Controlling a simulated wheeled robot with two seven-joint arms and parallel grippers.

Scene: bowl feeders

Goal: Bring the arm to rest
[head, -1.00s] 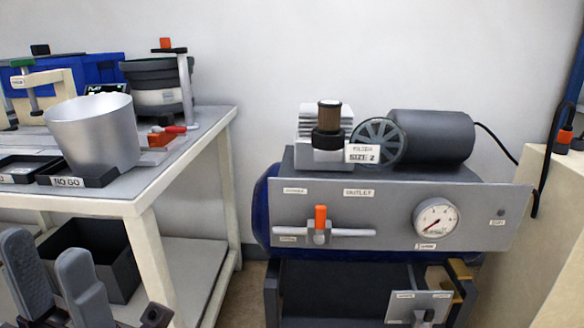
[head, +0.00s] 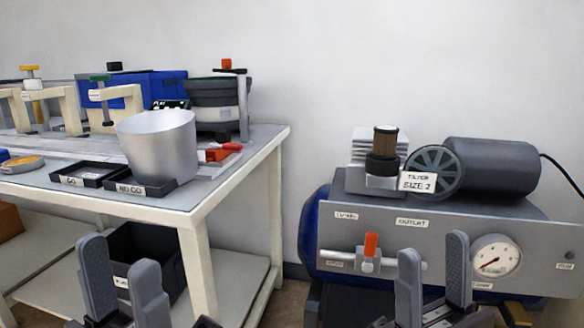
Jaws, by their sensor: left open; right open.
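My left gripper (head: 124,282) is at the bottom left in the head view, in front of the table's lower shelf. Its two grey fingers point up and stand apart with nothing between them. My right gripper (head: 433,284) is at the bottom right, in front of the compressor's panel (head: 385,222). Its fingers also stand apart and are empty. The arms behind both grippers are mostly out of view below. I cannot tell whether either gripper touches anything.
The table (head: 235,190) at left carries a metal bucket (head: 158,150), a NO GO tray (head: 150,192) and a GO tray (head: 85,178). A dark bin (head: 145,255) sits on its lower shelf. The compressor has an orange-handled valve (head: 370,247) and a gauge (head: 496,256). A floor gap separates them.

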